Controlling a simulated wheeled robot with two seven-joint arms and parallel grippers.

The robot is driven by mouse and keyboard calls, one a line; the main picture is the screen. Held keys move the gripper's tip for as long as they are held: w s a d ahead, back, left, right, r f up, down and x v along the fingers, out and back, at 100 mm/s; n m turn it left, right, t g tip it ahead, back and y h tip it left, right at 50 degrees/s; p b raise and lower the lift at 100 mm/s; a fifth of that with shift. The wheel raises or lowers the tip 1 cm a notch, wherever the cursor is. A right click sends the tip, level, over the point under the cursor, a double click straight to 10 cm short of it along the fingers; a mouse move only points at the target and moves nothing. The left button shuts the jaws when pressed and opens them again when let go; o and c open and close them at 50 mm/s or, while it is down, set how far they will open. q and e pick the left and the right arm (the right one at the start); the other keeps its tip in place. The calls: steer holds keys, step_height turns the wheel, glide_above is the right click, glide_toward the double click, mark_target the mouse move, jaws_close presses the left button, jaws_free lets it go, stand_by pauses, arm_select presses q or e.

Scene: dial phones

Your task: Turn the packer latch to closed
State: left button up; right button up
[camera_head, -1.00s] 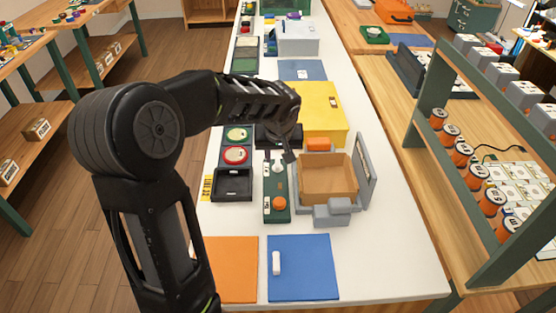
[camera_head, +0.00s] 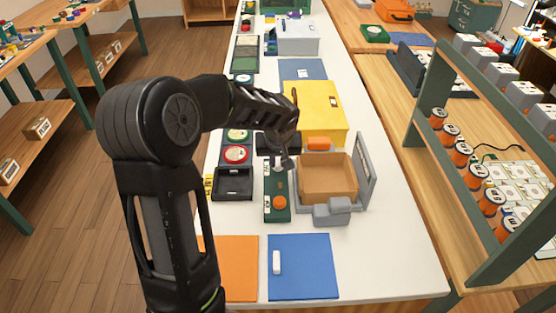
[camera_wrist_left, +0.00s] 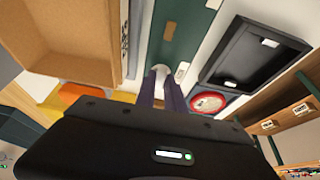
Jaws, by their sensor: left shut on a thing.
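A dark green control panel (camera_head: 277,210) lies on the white table beside the grey packer (camera_head: 337,212). An orange knob (camera_head: 280,201) is at its near end. A pale knob (camera_wrist_left: 161,70) is at its far end, partly hidden by my fingers. My left gripper (camera_head: 281,164) points down over that far end. In the left wrist view, its dark fingers (camera_wrist_left: 163,90) are shut on the pale knob. A cardboard box (camera_head: 328,178) sits open inside the packer, whose grey lid (camera_head: 364,170) stands upright. No lettering on the latch can be read. My right gripper is out of view.
A black tray (camera_head: 232,184) and red and green round pads (camera_head: 236,154) lie left of the panel. A yellow box (camera_head: 322,104) and an orange block (camera_head: 318,144) stand behind. Orange and blue mats (camera_head: 305,266) lie in front.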

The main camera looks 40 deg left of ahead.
arm_select(q)
steer(key=shift+m, duration=0.4)
jaws_close()
steer(key=m, duration=0.1)
steer(key=m+h+p, duration=0.1)
steer(key=m+p, duration=0.1)
steer(key=shift+s+a+r+t+h, duration=0.15)
steer(key=shift+a+t+h, duration=0.15)
steer(key=shift+t, duration=0.1)
steer(key=shift+m+h+p, duration=0.3)
steer(key=shift+m+p, duration=0.2)
steer(key=shift+m, duration=0.6)
steer(key=shift+a+m, duration=0.1)
steer(key=shift+m, duration=0.4)
steer(key=m, duration=0.1)
steer(key=m+h+b, duration=0.1)
steer(key=shift+a+f+m+h, duration=0.1)
steer(key=shift+f+m+h, duration=0.2)
steer(key=shift+m, duration=0.1)
steer(key=m+h+b, duration=0.1)
steer(key=m+b, duration=0.1)
steer(key=m, duration=0.1)
steer(key=shift+a+m+b, duration=0.1)
steer(key=shift+m+b, duration=0.2)
steer(key=shift+a+m+g+h+b, duration=0.1)
steer(key=shift+m+g+h+b, duration=0.35)
steer(key=shift+m, duration=0.75)
steer(key=shift+w+r+m+g+h+b, duration=0.2)
steer(key=shift+m+g+h+b, duration=0.15)
steer(key=shift+m, duration=0.75)
